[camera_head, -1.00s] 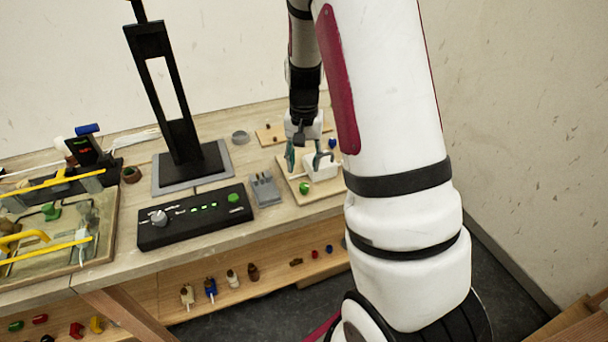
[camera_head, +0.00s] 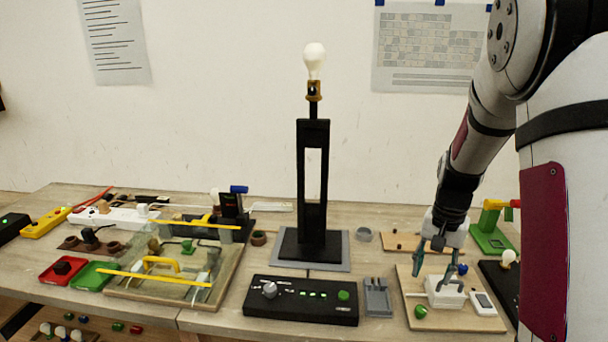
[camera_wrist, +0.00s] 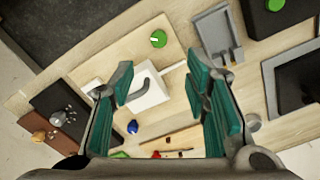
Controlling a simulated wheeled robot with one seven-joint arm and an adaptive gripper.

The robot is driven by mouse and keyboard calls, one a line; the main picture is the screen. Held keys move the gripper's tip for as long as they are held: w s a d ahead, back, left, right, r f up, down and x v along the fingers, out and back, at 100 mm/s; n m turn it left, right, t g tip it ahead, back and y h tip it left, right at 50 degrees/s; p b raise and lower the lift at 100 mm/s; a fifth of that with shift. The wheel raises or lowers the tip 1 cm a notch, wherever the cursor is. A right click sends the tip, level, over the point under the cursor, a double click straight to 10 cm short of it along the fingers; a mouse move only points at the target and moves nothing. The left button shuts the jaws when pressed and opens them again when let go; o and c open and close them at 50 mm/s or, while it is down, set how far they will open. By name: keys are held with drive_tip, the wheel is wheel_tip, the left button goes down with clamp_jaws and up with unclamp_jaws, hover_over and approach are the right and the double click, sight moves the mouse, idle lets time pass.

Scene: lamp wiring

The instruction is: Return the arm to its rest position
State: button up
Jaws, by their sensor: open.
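My gripper (camera_head: 436,262) is open, its teal-padded fingers pointing down over the wooden board (camera_head: 411,296) at the right of the bench. In the wrist view my gripper (camera_wrist: 168,100) has its fingers spread wide with nothing held between them. Whether a finger touches the block cannot be told. My arm reaches in from the right.
A lamp (camera_head: 313,190) with a bulb stands mid-bench behind a black control box (camera_head: 300,312). A grey tray (camera_head: 377,310) lies left of the board. A green stand (camera_head: 491,238) is at the right. A glass-covered tray (camera_head: 215,285) and power strips fill the left.

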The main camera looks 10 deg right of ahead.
drive_tip(key=s+a+r+n+t, duration=0.1)
drive_tip(key=s+a+r+n, duration=0.15)
drive_tip(key=a+r, duration=0.35)
drive_tip(key=s+a+r+n+t, duration=0.1)
drive_tip(key=s+a+r+t, duration=0.2)
drive_tip(key=r, duration=0.4)
drive_tip(key=s+a+r+n, duration=0.2)
drive_tip(key=s+a+r, duration=0.1)
drive_tip(key=s, duration=0.4)
drive_tip(key=s+a+r+n+t, duration=0.1)
drive_tip(key=s+a+r+n, duration=0.2)
drive_tip(key=s+a, duration=0.3)
drive_tip(key=shift+s+a+r+t, duration=0.15)
drive_tip(key=shift+s+r+t, duration=0.15)
drive_tip(key=shift+s, duration=0.35)
drive_tip(key=shift+n, duration=0.25)
